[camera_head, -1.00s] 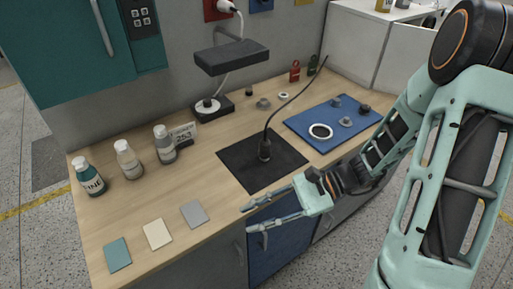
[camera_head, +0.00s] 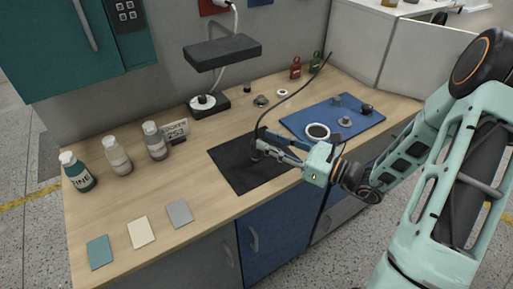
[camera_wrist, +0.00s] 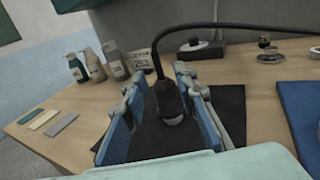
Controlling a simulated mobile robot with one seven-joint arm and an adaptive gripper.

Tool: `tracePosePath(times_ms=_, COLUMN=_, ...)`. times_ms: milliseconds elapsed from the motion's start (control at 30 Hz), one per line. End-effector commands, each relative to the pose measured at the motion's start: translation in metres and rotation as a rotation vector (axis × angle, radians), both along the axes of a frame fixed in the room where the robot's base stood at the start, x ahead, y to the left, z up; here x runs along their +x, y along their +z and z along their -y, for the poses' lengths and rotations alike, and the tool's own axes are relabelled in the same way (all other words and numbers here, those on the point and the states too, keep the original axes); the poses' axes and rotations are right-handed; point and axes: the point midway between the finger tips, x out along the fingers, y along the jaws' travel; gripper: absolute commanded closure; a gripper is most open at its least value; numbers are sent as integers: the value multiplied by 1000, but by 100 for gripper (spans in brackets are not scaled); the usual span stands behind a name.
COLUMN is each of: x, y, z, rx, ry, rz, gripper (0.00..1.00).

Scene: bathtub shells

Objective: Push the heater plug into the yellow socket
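The black heater plug (camera_wrist: 172,100) stands upright on the black mat (camera_head: 235,172), its black cable (camera_head: 290,95) arching up and off to the right. My gripper (camera_head: 259,145) is low over the mat at the plug. In the wrist view its two fingers stand apart on either side of the plug, with a gap on the left and the right finger closer. In the head view the fingers partly hide the plug. The yellow socket is not in view now; a red socket (camera_head: 208,7) and a blue socket (camera_head: 259,2) show at the top edge of the head view.
A white plug sits in the red socket. A blue mat (camera_head: 365,122) with small round parts lies to the right. Several bottles (camera_head: 116,155) and coloured tiles (camera_head: 140,232) are at left.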

Motion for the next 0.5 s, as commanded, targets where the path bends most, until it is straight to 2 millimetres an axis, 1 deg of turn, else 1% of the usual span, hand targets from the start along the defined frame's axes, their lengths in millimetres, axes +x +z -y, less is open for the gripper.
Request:
tracePosePath(times_ms=100, x=8, y=5, z=-17, rx=1, ry=5, rz=2, gripper=74)
tracePosePath(times_ms=233, x=17, y=5, z=-33, rx=1, ry=4, rz=1, gripper=74)
tracePosePath(times_ms=333, x=22, y=4, z=-39, rx=0, ry=2, rz=0, gripper=74)
tracePosePath(times_ms=500, x=23, y=4, z=-41, rx=-1, ry=1, rz=1, gripper=74)
